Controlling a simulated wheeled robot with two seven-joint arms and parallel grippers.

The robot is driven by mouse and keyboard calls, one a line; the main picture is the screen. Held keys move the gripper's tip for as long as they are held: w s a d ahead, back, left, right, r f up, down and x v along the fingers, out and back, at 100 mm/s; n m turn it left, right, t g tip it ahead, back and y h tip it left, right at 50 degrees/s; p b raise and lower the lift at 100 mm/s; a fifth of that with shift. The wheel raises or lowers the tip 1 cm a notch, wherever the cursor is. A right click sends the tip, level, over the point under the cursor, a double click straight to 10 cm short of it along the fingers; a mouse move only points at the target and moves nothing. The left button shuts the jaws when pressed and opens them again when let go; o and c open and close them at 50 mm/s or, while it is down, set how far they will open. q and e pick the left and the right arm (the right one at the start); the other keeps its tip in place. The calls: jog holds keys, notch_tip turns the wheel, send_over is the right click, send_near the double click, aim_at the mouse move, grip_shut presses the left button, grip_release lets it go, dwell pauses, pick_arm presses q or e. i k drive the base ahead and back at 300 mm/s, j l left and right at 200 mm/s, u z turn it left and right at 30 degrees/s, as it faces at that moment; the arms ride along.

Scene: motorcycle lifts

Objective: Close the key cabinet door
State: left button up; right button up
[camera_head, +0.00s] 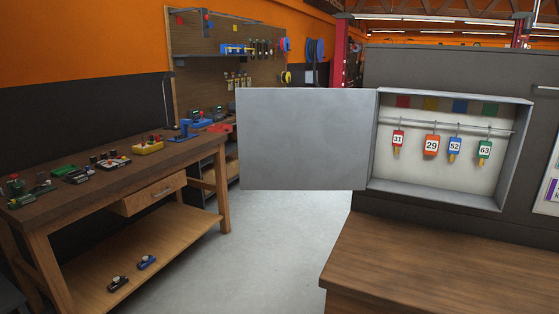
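The key cabinet (517,150) is a shallow grey metal box on a dark wall panel at the right. Its door (305,139) is a plain grey sheet, hinged at the cabinet's left side and swung wide open to the left. Inside, several numbered key tags hang on a rail (470,128): a red 31, an orange 29 (431,145), a blue 52 and a green 63. Coloured squares line the back above the rail. Neither of my grippers shows in the head view.
A wooden counter (440,262) stands below the cabinet. A wooden workbench (110,175) with tools stands at the left, with a tool board (220,65) behind. Grey floor (255,240) is clear between bench and counter. A red post (341,50) rises behind the door.

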aim_at(289, 139)
jog(key=i+j+z, duration=1.2)
jog(key=j+z, duration=0.15)
jog(key=j, duration=0.2)
jog(key=i+j+z, duration=0.2)
jog(key=j+z, duration=0.25)
jog(key=j, duration=0.25)
jog(key=j+z, duration=0.45)
jog(key=j, duration=0.3)
jog(key=j+z, duration=0.4)
jog(key=j, duration=0.4)
jog(key=k+j+z, duration=0.2)
jog(key=j+z, duration=0.25)
jog(key=j, duration=0.3)
jog(key=i+j+z, duration=0.25)
jog(key=j, duration=0.1)
